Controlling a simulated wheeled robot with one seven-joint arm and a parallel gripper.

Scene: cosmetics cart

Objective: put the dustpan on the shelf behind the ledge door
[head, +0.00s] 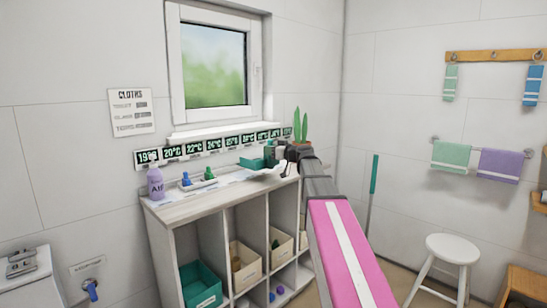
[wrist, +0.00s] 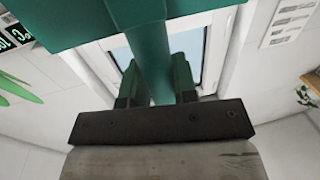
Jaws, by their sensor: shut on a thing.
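In the wrist view, my gripper (wrist: 155,88) is shut on the narrow teal handle of the dustpan (wrist: 156,40). Its wider teal body (wrist: 85,18) fills the top of that view, cut off by the edge. In the head view, my gripper (head: 282,155) is at the far end of my arm, over the right part of the cart top. A teal shape (head: 250,163) beside it may be part of the dustpan; I cannot tell. I cannot make out a ledge door or the shelf behind it in either view.
The white cart (head: 180,207) has open compartments holding a teal bin (head: 201,285) and cream bins (head: 245,266). A lilac bottle (head: 155,183) and small blue and green items stand on top. A plant (head: 300,130) is behind my gripper. A white stool (head: 452,248) stands right.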

